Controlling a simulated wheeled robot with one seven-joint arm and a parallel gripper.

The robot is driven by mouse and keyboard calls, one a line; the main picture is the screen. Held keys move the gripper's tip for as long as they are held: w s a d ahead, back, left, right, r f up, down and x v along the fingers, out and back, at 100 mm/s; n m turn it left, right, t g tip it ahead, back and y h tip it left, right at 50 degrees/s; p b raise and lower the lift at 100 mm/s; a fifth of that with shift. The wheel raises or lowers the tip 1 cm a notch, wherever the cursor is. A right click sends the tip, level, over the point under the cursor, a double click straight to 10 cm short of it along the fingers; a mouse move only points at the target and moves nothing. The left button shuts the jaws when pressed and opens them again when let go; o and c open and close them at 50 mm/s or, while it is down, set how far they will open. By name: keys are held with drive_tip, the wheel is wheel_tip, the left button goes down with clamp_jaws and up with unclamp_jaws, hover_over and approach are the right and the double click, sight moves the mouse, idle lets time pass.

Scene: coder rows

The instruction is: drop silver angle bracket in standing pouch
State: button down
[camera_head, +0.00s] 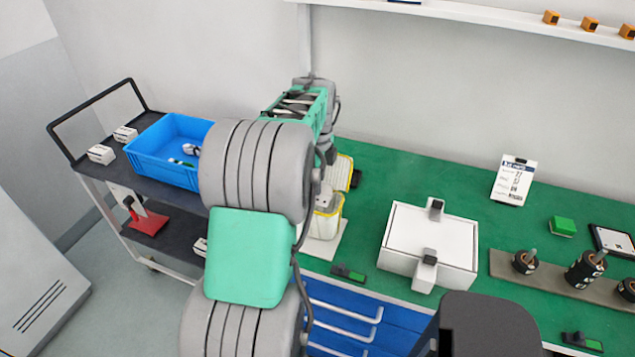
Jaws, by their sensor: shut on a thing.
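My arm fills the middle of the view and reaches over the left end of the green bench. I cannot make out the silver angle bracket anywhere in this view.
A blue bin (165,155) with small items sits on a dark cart at left. A pale yellow-edged ribbed item (343,171) is behind the container. A white box (430,243) stands right on the green bench (400,180). Black tool holders line the far right.

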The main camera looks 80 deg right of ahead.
drive_tip(key=shift+f, duration=0.35)
drive_tip(key=c, duration=1.5)
unclamp_jaws()
drive_tip(key=shift+r, duration=0.1)
drive_tip(key=shift+d+r, duration=0.1)
drive_tip(key=shift+r, duration=0.2)
wheel_tip(320, 180, up, 7)
drive_tip(key=shift+r+b, duration=0.1)
drive_tip(key=shift+b, duration=0.55)
